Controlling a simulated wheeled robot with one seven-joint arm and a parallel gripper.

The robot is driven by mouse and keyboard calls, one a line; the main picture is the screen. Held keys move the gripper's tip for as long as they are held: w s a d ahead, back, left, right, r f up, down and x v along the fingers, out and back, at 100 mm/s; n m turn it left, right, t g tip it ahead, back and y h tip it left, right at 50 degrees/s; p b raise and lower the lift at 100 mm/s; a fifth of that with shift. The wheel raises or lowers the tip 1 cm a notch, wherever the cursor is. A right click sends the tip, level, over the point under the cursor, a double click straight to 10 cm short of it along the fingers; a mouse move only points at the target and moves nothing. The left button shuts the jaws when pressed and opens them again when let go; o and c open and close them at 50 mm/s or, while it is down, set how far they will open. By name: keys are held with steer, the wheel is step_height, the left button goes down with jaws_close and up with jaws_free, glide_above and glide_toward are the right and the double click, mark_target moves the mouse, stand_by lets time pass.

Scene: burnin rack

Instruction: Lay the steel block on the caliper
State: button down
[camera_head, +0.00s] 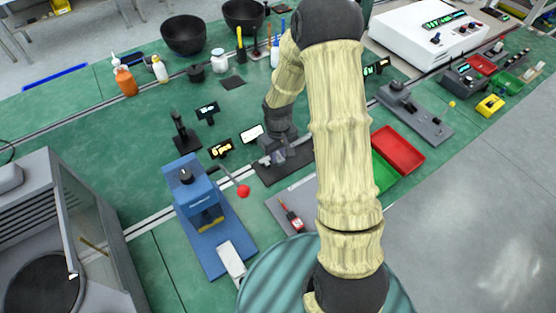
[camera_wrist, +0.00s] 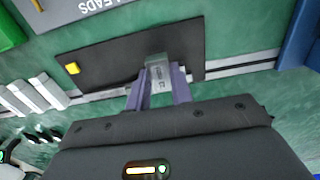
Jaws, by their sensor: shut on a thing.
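The steel block (camera_wrist: 158,72) is a small grey block with faint marking, held between the two fingers of my gripper (camera_wrist: 158,88) in the wrist view. My gripper is shut on it. The block is over a dark mat (camera_wrist: 105,65) in that view; I cannot tell whether it touches the mat. In the head view my gripper (camera_head: 272,151) is over the dark mat (camera_head: 297,168), and the block is too small to make out clearly. I cannot pick out the caliper with certainty in either view.
A blue press (camera_head: 192,195) stands left of the mat, with a red knob (camera_head: 243,191). Red (camera_head: 398,150) and green (camera_head: 384,174) trays lie to the right. Small displays (camera_head: 220,148) stand behind-left.

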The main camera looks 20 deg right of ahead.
mark_target(278, 156)
steer(key=shift+f, duration=1.8)
steer(key=shift+f, duration=0.2)
steer(key=c, duration=1.2)
jaws_free()
steer(key=shift+c, duration=0.2)
steer(key=shift+r, duration=0.1)
step_height(278, 156, up, 12)
steer(key=shift+r+b, duration=0.1)
steer(key=shift+b, duration=0.25)
